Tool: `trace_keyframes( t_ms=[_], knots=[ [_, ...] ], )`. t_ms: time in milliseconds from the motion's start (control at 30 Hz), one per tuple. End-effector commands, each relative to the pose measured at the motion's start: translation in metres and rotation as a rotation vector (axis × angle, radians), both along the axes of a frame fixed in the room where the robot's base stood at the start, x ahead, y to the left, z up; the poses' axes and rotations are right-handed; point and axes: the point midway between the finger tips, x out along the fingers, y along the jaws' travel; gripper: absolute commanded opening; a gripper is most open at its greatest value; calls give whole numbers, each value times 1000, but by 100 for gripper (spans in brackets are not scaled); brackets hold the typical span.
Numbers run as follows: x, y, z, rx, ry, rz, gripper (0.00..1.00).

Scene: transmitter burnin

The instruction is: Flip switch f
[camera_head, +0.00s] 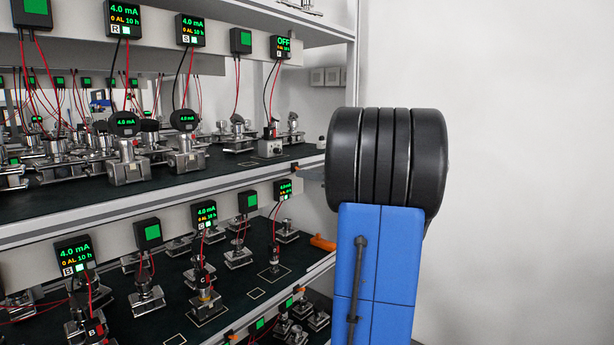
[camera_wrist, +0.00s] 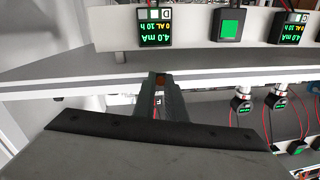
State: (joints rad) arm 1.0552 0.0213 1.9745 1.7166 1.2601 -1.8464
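An orange handle (camera_head: 322,243) sits at the lower shelf's right end. The lower shelf (camera_head: 262,275) holds several metal transmitters with wires and green displays. More displays appear upside down in the wrist view (camera_wrist: 155,27). The white wall (camera_head: 510,150) on the right is bare.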

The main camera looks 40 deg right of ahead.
Motion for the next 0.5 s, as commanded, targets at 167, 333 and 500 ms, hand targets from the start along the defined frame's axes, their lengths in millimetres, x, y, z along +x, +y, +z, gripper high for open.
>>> trace_keyframes(
  t_ms=[167, 333, 500],
  knots=[
    [0, 0, 0, 0, 0, 0, 0],
    [0, 0, 1, -3, 13, -1, 0],
    [-1, 0, 5, -9, 67, 0, 0]
  ],
)
